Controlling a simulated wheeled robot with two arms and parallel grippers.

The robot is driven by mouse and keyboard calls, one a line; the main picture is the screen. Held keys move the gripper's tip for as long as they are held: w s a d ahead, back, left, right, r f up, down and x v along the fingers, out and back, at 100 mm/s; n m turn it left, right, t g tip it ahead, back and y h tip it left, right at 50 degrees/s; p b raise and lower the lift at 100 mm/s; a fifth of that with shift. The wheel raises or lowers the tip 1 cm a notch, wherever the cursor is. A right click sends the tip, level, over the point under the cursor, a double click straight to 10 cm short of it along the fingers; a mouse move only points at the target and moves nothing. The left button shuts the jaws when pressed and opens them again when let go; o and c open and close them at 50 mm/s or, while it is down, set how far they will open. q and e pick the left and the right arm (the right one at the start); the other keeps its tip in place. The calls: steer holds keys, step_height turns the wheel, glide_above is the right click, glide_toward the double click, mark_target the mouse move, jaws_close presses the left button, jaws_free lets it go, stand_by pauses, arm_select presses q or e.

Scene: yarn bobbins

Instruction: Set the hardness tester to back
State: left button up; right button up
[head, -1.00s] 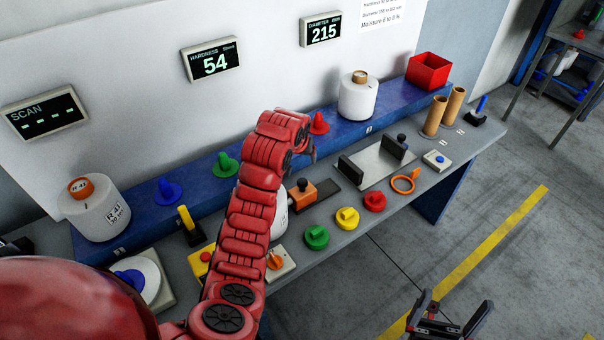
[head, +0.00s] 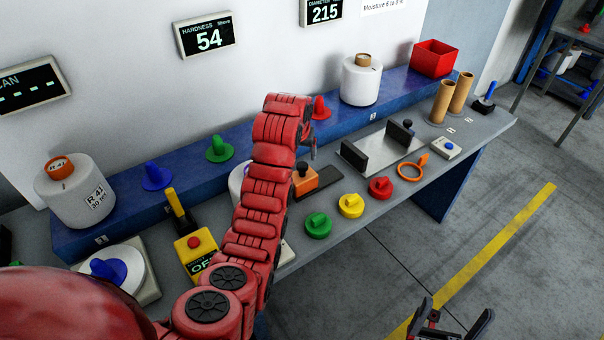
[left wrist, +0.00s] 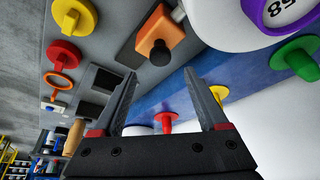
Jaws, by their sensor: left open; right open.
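An orange block (head: 303,184) with a dark knob, which looks like the slide of the hardness tester, sits at the left end of a dark plate (head: 326,176) on the bench. It shows beyond my fingertips in the left wrist view (left wrist: 153,29), with its black knob (left wrist: 160,53). My left gripper (left wrist: 160,78) is open and empty, apart from the block. In the head view my left arm partly hides the block and a white bobbin beside it; the bobbin (left wrist: 245,18) has a purple ring. The hardness display (head: 207,37) reads 54. My right gripper (head: 440,318) is open and empty over the floor.
Green (head: 318,226), yellow (head: 350,206) and red (head: 380,188) knobs line the bench front. A red cone (head: 320,108) and green cone (head: 219,149) stand on the blue ledge behind. A metal plate with black jaws (head: 354,154) lies to the right.

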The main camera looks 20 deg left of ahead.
mark_target(302, 164)
arm_select(q)
steer(key=p+x, duration=0.2)
steer(key=x, duration=0.4)
steer(key=shift+w+f, duration=0.15)
steer(key=shift+f, duration=0.35)
jaws_close()
stand_by(1.0)
